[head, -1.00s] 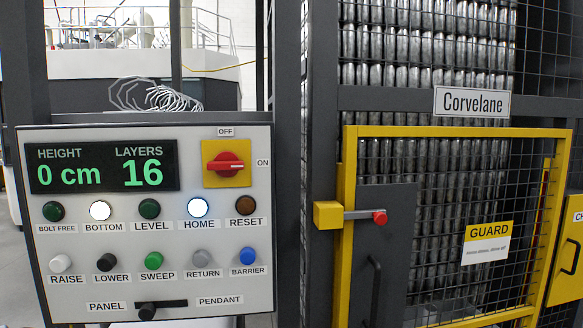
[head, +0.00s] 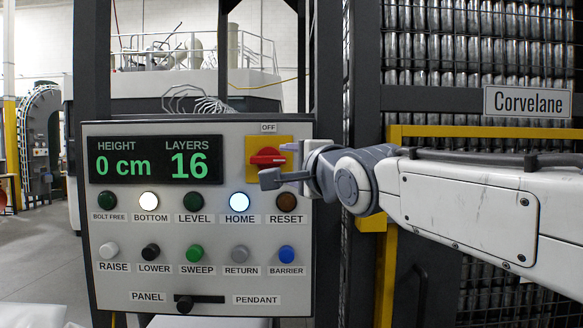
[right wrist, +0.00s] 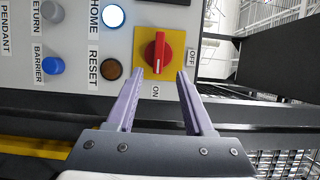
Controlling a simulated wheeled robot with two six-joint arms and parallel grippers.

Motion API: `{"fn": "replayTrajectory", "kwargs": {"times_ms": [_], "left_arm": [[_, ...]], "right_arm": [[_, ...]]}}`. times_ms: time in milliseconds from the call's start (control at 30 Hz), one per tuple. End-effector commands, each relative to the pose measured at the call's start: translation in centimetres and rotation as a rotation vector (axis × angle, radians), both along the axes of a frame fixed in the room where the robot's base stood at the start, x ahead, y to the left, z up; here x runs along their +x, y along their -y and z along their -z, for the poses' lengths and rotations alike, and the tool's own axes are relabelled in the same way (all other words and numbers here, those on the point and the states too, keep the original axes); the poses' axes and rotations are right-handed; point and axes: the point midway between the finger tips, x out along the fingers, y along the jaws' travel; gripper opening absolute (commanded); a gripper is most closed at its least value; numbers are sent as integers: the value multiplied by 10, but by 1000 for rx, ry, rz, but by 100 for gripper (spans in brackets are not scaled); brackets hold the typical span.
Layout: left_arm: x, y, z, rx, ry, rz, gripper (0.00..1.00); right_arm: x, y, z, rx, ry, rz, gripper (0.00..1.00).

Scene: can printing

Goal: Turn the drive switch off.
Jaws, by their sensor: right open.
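The drive switch is a red rotary knob (head: 265,157) on a yellow plate (head: 254,143) at the upper right of the control panel, partly covered by my gripper in the head view. In the right wrist view the knob (right wrist: 158,50) shows whole, its white line toward the ON label (right wrist: 155,91); the OFF label (right wrist: 191,57) is to its right. My right gripper (head: 278,163) is open and empty in front of the switch. In the right wrist view its fingertips (right wrist: 160,74) are spread just short of the knob, one toward each side. My left gripper is out of view.
The panel (head: 130,245) also carries a display (head: 155,160) reading 0 cm and 16 layers, several buttons and lamps, and a panel/pendant slider (head: 185,304). BOTTOM and HOME lamps are lit. A yellow-framed mesh guard (head: 385,270) stands right of the panel, behind my arm.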

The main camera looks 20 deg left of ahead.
Motion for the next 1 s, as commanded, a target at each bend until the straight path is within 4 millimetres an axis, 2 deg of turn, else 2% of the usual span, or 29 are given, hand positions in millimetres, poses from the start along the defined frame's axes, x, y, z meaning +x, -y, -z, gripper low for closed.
{"fn": "replayTrajectory", "kwargs": {"times_ms": [300, 500, 700, 933, 967, 1000], "left_arm": [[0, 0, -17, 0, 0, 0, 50], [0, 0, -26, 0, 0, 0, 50], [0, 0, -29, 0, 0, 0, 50], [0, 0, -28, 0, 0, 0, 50], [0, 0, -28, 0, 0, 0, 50], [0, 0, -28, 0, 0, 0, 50]], "right_arm": [[45, -35, -1, -2, -6, 2, 52], [68, -52, -1, -2, -5, 2, 52], [76, -59, 1, -2, -5, 2, 52], [76, -59, 2, -2, -5, 2, 52], [76, -59, 2, -2, -5, 2, 45], [76, -59, 1, -2, -5, 2, 30]]}}
